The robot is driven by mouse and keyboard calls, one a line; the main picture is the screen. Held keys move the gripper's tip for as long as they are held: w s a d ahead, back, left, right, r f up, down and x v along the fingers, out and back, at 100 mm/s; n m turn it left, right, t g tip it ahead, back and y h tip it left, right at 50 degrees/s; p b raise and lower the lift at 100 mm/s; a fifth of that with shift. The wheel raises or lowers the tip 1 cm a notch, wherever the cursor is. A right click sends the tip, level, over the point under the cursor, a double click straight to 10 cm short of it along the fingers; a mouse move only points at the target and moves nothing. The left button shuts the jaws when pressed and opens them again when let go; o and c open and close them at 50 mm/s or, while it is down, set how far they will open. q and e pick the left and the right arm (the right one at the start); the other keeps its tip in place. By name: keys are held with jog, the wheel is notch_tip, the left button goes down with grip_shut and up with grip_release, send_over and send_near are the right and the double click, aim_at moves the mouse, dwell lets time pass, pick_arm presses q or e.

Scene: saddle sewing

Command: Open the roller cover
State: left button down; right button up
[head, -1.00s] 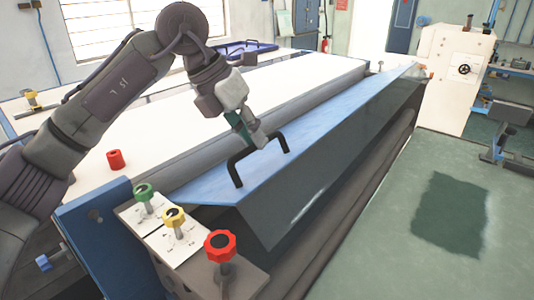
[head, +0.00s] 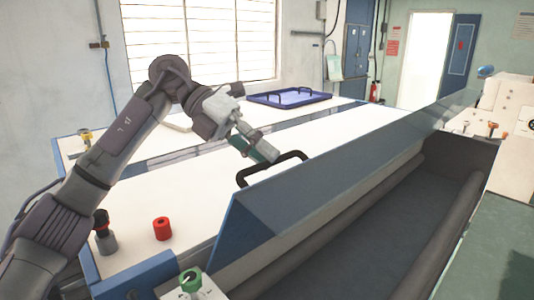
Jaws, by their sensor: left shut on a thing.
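The blue roller cover (head: 330,185) stands tilted up along the machine, with the dark roller bay (head: 350,232) open to its right. A black handle (head: 250,176) rises from the cover's upper edge. My left gripper (head: 268,154) is shut on the handle, coming from above and the left. Its fingertips partly hide the handle's top bar. A long roller (head: 440,225) shows in the bay. My right gripper is not in view.
A green knob (head: 190,280) is at the bottom, near the machine's near end. A red cap (head: 162,228) and a dark knob (head: 103,232) stand on the white table (head: 190,190). A blue tray (head: 290,97) lies farther back.

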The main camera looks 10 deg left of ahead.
pick_arm(q)
jog(key=shift+w+a+r, duration=0.15)
jog(key=shift+r, duration=0.1)
jog(key=c, duration=1.4)
grip_release()
jog(key=shift+o, duration=1.1)
jog(key=shift+a+f, duration=0.1)
jog(key=shift+f, duration=0.05)
jog(key=v, duration=1.2)
jog(key=shift+f, duration=0.2)
